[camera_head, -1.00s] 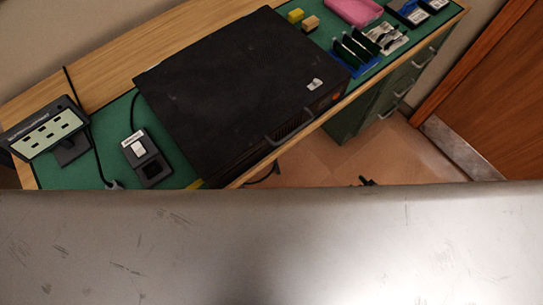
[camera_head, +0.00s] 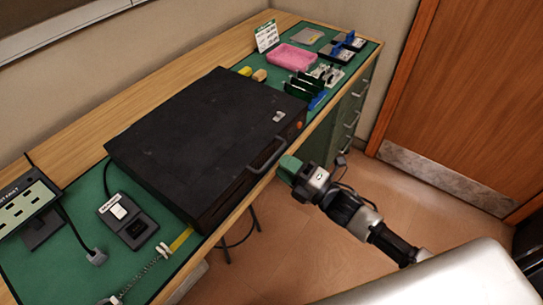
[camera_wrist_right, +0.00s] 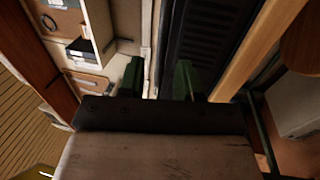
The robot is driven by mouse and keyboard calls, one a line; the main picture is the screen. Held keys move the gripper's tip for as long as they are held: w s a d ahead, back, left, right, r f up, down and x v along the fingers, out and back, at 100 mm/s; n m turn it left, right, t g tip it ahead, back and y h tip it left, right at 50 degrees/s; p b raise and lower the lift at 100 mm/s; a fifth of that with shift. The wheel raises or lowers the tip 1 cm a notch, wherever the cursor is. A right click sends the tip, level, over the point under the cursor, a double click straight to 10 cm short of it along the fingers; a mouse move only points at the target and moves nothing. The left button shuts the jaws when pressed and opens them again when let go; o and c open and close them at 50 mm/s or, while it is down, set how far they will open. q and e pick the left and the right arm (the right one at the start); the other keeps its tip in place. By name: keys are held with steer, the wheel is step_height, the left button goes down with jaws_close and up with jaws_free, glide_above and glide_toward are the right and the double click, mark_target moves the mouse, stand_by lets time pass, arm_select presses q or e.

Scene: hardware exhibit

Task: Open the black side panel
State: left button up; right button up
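The black side panel (camera_head: 205,135) is the flat top face of a black case lying on the green mat of the workbench; it looks closed. A handle (camera_head: 268,156) sits on the case's front side, facing the floor. My right gripper (camera_head: 287,166) is by the bench's front edge, just right of the handle, apparently not touching it. In the right wrist view its two green fingers (camera_wrist_right: 159,80) are apart with nothing held between them. The vented dark front of the case (camera_wrist_right: 200,40) shows beyond the right finger. My left gripper is not in view.
On the bench (camera_head: 160,90) are a pink tray (camera_head: 291,57), a rack of green boards (camera_head: 300,86), a small device with a white switch (camera_head: 128,218) and a label stand (camera_head: 25,208). Cables lie at the left. A wooden door (camera_head: 460,100) stands right; floor is open between.

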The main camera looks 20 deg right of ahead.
mark_target(272, 157)
steer(key=shift+x, duration=2.25)
steer(key=shift+s+f, duration=0.1)
steer(key=shift+c, duration=0.3)
jaws_close()
steer(key=shift+p, duration=0.3)
